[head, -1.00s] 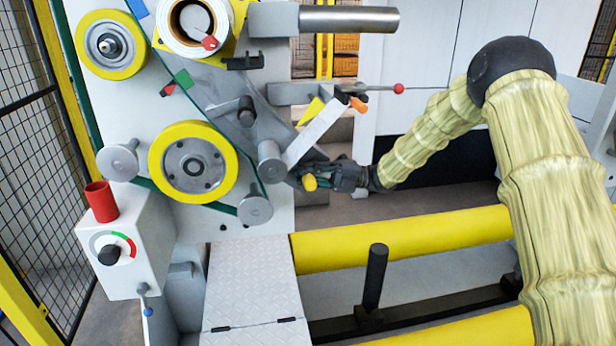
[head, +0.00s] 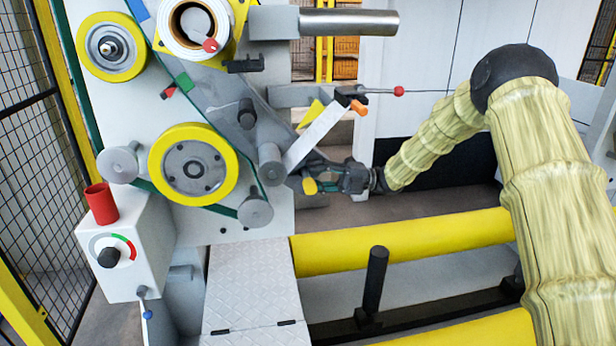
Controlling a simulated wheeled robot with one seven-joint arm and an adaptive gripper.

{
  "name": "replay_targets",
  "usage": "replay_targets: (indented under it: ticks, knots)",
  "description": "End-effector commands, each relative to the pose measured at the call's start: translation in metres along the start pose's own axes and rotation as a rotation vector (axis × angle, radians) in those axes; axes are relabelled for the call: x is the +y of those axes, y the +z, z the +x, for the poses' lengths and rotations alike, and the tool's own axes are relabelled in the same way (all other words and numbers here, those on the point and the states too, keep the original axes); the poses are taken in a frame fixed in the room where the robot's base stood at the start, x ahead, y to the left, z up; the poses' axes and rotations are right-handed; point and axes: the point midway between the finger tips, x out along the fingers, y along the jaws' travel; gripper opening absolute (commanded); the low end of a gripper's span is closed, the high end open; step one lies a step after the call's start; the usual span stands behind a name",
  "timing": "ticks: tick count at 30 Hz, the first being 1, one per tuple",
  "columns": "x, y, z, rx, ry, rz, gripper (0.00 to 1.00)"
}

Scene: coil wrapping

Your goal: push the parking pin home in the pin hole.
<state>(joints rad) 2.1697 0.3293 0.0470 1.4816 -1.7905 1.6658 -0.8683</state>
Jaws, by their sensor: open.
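A yellow knob (head: 310,186), which looks like the head of the parking pin, sits at the lower right edge of the machine's front plate, below a white slanted bar. My gripper (head: 322,180) is open at the knob, with its dark fingers just right of it and partly overlapping it. I cannot tell whether the fingers touch it. The pin's shaft and the pin hole are hidden, so I cannot tell how deep the pin sits.
The white slanted bar (head: 314,136) and a grey roller (head: 271,163) are close above and left of my gripper. A yellow beam (head: 400,240) runs below, with a black upright post (head: 375,280) in front. There is open space right of the knob, under my arm.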

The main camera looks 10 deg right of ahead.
Motion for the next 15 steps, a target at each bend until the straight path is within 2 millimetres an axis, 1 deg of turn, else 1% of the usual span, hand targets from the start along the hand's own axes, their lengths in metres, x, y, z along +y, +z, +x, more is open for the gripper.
replay_targets:
  ticks: [1,9,12,15]
  knots:
    - [0.000,0.000,-0.011,-0.003,0.000,0.000,0.41]
    - [0.000,0.000,-0.060,-0.001,0.002,0.000,0.41]
    - [0.000,0.000,-0.074,-0.002,0.001,0.000,0.41]
    - [0.001,0.000,-0.085,-0.001,0.002,0.000,0.41]
